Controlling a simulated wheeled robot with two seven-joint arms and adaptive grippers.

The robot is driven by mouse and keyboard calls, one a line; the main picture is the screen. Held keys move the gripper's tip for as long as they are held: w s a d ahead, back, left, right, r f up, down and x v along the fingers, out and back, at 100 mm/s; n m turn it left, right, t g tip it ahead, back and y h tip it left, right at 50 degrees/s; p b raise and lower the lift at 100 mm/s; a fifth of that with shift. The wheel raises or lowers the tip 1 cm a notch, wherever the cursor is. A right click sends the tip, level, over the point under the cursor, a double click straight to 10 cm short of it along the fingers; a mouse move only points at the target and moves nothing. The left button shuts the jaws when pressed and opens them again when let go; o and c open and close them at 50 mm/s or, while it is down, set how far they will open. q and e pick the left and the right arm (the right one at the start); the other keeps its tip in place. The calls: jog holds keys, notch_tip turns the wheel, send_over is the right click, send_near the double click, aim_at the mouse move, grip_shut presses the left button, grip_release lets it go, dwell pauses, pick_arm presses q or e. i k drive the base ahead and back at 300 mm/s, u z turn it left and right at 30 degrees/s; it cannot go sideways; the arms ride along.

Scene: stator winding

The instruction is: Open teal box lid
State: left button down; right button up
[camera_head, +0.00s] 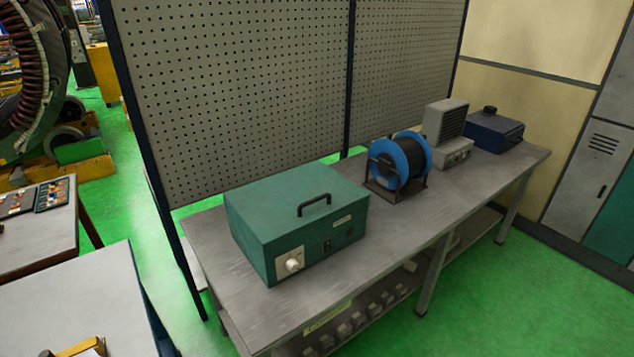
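The teal box (300,243) stands on the left part of the grey workbench. Its lid (285,203) looks shut and has a dark handle (314,204) on top towards the front edge. The front face carries a white knob (293,264) on a pale plate, a small dark switch (327,245) and a label. Neither of my grippers is in view, and nothing touches the box.
The workbench (222,280) also holds a blue cable reel (412,158), a grey vented device (446,122) and a dark blue box (494,132). A perforated panel (235,90) stands behind. Another table (85,305) is at lower left. Green floor lies in front.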

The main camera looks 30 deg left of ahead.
aim_at(275, 207)
jog(key=z, duration=0.05)
jog(key=k, duration=0.45)
jog(key=u, duration=0.2)
jog(key=i, duration=0.7)
jog(key=u, duration=0.55)
